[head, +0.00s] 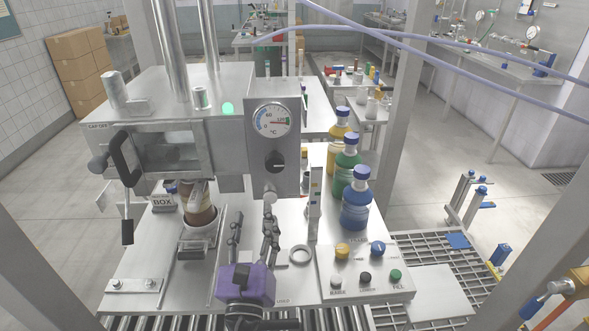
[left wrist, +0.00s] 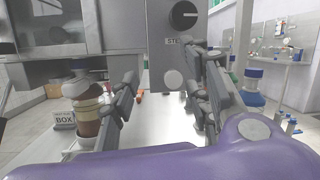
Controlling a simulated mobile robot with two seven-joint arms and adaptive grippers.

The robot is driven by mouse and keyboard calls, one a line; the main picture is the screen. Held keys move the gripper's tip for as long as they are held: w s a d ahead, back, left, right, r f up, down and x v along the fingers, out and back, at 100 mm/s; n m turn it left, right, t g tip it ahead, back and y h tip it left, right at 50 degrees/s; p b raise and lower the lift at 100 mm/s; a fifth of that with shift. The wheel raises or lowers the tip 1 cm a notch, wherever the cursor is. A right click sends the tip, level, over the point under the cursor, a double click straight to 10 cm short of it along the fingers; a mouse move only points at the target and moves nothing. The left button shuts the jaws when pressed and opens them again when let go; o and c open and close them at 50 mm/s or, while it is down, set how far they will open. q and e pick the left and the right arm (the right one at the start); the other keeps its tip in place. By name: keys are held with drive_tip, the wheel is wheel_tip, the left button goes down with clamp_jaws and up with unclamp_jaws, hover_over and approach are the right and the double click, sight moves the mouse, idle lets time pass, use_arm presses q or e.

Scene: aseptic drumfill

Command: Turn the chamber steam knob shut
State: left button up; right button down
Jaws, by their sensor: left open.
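The chamber steam knob (head: 275,161) is a round black knob on the grey panel below the temperature gauge (head: 272,121). The gauge needle points right, by the red part of the scale. In the left wrist view the knob (left wrist: 183,15) is at the top edge, with a pale mark pointing roughly right and a partly hidden label under it. My left gripper (head: 253,218), with its purple body, is open and empty, below and in front of the knob, not touching it. Its two fingers stand apart in the left wrist view (left wrist: 165,88). My right gripper is not in view.
A pale round fitting (head: 270,195) sits below the knob. Left is the windowed chamber (head: 165,150) with a black handle; a brown bottle (head: 201,205) stands under it. Right are capped bottles, including a blue one (head: 355,208), and a button panel (head: 365,268). A ring (head: 301,255) lies on the table.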

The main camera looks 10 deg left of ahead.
sight(271, 168)
use_arm(q)
drive_tip(key=w+r+m, duration=0.1)
drive_tip(key=r, duration=0.1)
drive_tip(key=w+d+r+m+t+p, duration=0.1)
drive_tip(key=w+r+m, duration=0.1)
drive_tip(key=w+d+r+m, duration=0.1)
drive_tip(key=r, duration=0.2)
drive_tip(key=shift+w+d+m+t, duration=0.15)
drive_tip(key=shift+w+m+t, duration=0.15)
drive_tip(key=shift+t, duration=0.1)
drive_tip(key=x, duration=0.1)
drive_tip(key=p+x, duration=0.1)
drive_tip(key=x, duration=0.1)
drive_tip(key=shift+w+f, duration=0.25)
drive_tip(key=shift+w+p, duration=0.35)
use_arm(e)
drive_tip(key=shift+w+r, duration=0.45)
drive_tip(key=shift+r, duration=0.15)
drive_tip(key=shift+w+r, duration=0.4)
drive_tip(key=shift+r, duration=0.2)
use_arm(q)
drive_tip(key=shift+f, duration=0.1)
drive_tip(key=shift+c, duration=0.4)
